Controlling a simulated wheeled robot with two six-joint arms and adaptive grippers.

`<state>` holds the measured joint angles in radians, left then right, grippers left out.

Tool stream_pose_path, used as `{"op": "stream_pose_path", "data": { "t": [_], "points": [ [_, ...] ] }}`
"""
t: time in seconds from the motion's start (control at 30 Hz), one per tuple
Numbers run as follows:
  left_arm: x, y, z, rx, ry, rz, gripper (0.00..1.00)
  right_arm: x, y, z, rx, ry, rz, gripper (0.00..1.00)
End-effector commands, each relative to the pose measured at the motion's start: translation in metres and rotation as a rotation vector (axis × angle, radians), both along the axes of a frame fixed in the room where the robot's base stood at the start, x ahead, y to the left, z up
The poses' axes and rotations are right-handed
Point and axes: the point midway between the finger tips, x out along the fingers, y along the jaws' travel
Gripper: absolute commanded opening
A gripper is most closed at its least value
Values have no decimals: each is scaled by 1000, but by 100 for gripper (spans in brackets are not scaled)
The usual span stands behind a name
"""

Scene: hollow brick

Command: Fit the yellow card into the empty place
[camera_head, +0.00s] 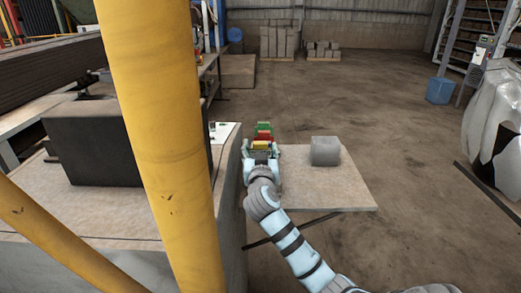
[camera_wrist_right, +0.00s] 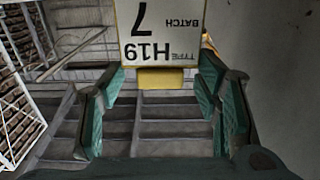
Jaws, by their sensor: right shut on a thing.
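The gripper is shut on the yellow card. I cannot make out the empty place. My left gripper is not in view.
A grey block (camera_head: 325,151) stands on a low board (camera_head: 335,190) right of the gripper. A dark block (camera_head: 85,140) sits on the counter (camera_head: 110,210) at left. A thick yellow post (camera_head: 160,120) crosses the left side. Open floor lies beyond the board.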

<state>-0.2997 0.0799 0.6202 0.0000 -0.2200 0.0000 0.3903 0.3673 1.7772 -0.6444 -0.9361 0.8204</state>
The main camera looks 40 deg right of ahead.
Motion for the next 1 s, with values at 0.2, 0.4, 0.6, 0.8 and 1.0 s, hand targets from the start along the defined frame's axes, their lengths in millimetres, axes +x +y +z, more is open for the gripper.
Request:
{"op": "stream_pose_path", "data": {
  "t": [0.2, 0.4, 0.6, 0.8, 1.0],
  "points": [
    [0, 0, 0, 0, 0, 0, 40, -1, 0, -6, 9, 11, -1, 30],
    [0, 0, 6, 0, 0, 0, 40, -9, -2, -3, 7, 13, -3, 30],
    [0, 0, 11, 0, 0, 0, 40, -16, -3, 2, 5, 9, -2, 30],
    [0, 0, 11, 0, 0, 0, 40, -17, -3, 3, 4, 5, -1, 30],
    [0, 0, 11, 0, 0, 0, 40, -17, -2, 4, 3, 3, -1, 30]
  ]
}}
